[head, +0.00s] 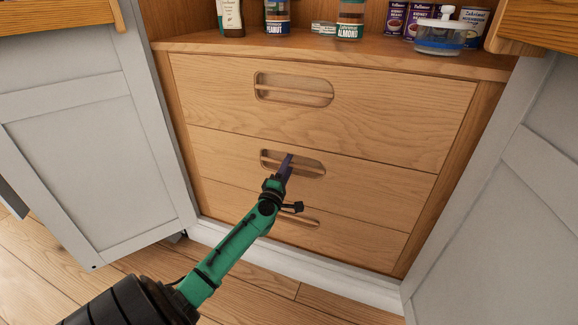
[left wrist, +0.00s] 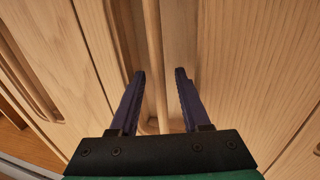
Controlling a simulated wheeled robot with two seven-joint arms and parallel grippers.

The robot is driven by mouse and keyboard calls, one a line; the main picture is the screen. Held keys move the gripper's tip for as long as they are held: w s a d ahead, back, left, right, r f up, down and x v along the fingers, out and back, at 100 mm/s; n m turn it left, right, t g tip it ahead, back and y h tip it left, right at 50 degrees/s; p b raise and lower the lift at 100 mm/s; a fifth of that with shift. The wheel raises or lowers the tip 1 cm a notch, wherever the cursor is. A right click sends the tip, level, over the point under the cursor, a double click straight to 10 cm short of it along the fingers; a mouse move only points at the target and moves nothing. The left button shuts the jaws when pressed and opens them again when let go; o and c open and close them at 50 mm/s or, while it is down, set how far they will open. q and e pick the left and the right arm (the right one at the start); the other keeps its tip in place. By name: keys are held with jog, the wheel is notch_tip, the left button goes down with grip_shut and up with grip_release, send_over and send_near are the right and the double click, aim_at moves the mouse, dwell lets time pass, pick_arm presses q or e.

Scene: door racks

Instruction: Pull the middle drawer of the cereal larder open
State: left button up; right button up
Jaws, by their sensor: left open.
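The cereal larder holds a stack of three wooden drawers. The middle drawer (head: 225,150) sits flush with the others and looks shut. Its recessed handle (head: 313,165) is a rounded slot crossed by a bar. My left gripper (head: 288,160), with dark purple fingers on a green arm, is at this handle and covers part of it. In the left wrist view, my left gripper (left wrist: 160,72) is open, with its fingers apart on either side of the handle bar (left wrist: 155,65). I cannot tell whether they touch it. My right gripper is not in view.
The top drawer (head: 400,105) and bottom drawer (head: 350,237) look shut. Jars, cans and a clear container (head: 440,38) stand on the shelf above. Grey doors (head: 90,150) stand open on both sides. Wooden floor (head: 250,285) lies in front.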

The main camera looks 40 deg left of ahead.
pick_arm(q)
grip_shut()
dwell(1.4)
